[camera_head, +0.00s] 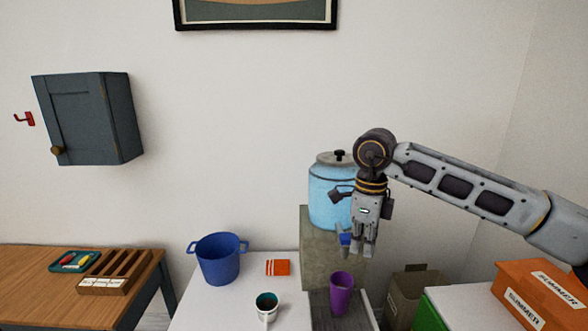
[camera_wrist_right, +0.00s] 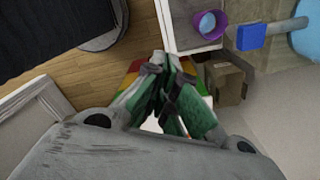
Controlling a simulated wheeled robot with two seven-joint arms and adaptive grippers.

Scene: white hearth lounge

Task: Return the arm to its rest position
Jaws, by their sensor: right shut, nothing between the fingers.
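My right arm comes in from the right in the head view, with its gripper (camera_head: 361,247) pointing down in front of the light blue lidded dispenser (camera_head: 328,191). The gripper is shut and empty. Its closed fingers (camera_wrist_right: 170,105) also show in the middle of the wrist view. A purple cup (camera_head: 342,291) stands below the gripper, apart from it; the cup also shows in the wrist view (camera_wrist_right: 207,25). The dispenser has a blue tap (camera_head: 344,240), close to the gripper's left side in the picture. My left gripper is not in view.
At right are a cardboard box (camera_head: 408,291) and an orange box labelled SUMMER (camera_head: 545,295). A grey wall cabinet (camera_head: 90,117) hangs at left above a wooden table (camera_head: 50,300).

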